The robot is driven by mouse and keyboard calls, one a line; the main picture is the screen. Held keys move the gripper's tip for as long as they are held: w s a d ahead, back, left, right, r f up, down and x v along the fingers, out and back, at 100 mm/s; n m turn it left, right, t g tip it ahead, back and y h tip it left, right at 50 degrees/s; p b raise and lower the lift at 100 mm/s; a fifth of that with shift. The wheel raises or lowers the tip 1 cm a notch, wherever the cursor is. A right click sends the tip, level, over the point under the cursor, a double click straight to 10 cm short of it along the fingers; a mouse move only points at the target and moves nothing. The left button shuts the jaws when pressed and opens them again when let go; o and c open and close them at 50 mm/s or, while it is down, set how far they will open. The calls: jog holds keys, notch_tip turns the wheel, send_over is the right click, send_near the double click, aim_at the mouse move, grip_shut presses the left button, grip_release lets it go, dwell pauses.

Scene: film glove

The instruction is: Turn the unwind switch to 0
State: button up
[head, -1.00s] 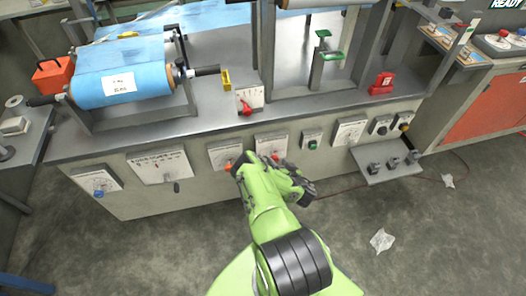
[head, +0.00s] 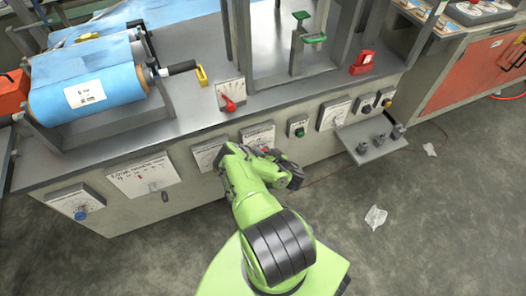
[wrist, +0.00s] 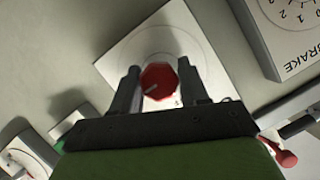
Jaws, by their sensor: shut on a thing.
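A red faceted knob (wrist: 158,82) sits on a pale square dial plate (wrist: 125,50) in the wrist view. A light pointer line on the knob points to the lower left of that picture. The plate's numbers are mostly hidden and its name cannot be read. My gripper (wrist: 159,68) is shut on the red knob, a finger on either side. In the head view my gripper (head: 264,156) is at the machine's front panel, and the same dial plate (head: 256,132) shows just above it, the knob largely covered.
A dial plate marked BRAKE (wrist: 288,35) is beside it in the wrist view. A green button (head: 299,131) is to the right in the head view. A red lever (head: 230,104) stands above. A small shelf (head: 368,148) juts out at right.

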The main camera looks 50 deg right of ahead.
dwell(0.3)
jog(key=shift+r+n+h+p, duration=0.15)
jog(key=shift+n+h+p, duration=0.15)
jog(key=shift+n+p, duration=0.3)
jog(key=shift+n+g+h+p, duration=0.5)
jog(key=shift+n+g, duration=0.1)
jog(key=shift+n, duration=0.2)
jog(key=n+g+h, duration=0.1)
jog(key=n+h, duration=0.1)
jog(key=n, duration=0.1)
jog(key=shift+n, duration=0.3)
jog(key=n+h, duration=0.2)
jog(key=n, duration=0.1)
jog(key=shift+a+g+p, duration=0.1)
jog(key=shift+g+p, duration=0.2)
jog(key=shift+g, duration=0.1)
jog(key=shift+w+f+n+h+p, duration=0.1)
jog(key=shift+f+n+h+p, duration=0.1)
jog(key=shift+n+h+p, duration=1)
jog(key=shift+n+b, duration=0.35)
jog(key=shift+n, duration=0.15)
jog(key=o, duration=1)
jog(key=shift+c, duration=0.2)
